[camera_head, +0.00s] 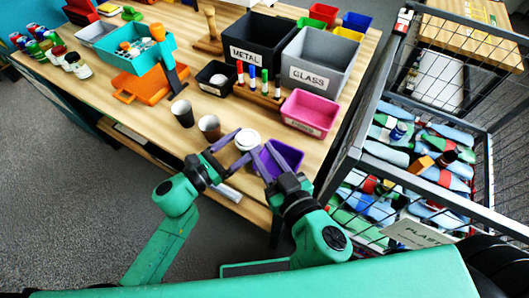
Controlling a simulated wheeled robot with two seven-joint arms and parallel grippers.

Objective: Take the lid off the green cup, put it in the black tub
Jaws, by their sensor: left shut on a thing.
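A white lid (247,137) shows from above near the table's front edge, between my two grippers. The green cup under it is mostly hidden by the lid and my fingers, and its colour is hard to make out. My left gripper (240,145) reaches in from the left with its fingers around the cup, shut on it just below the lid. My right gripper (262,151) is close at the lid's right front side. Its fingertips overlap the cup in view, so contact and opening are unclear. A small black tub (203,88) stands farther back, left of the pen rack.
A large black METAL bin (236,62) and a grey GLASS bin (318,78) stand behind. A pink tub (308,112) and a purple tub (292,155) are at right. A wire cage (345,150) borders the table's right.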

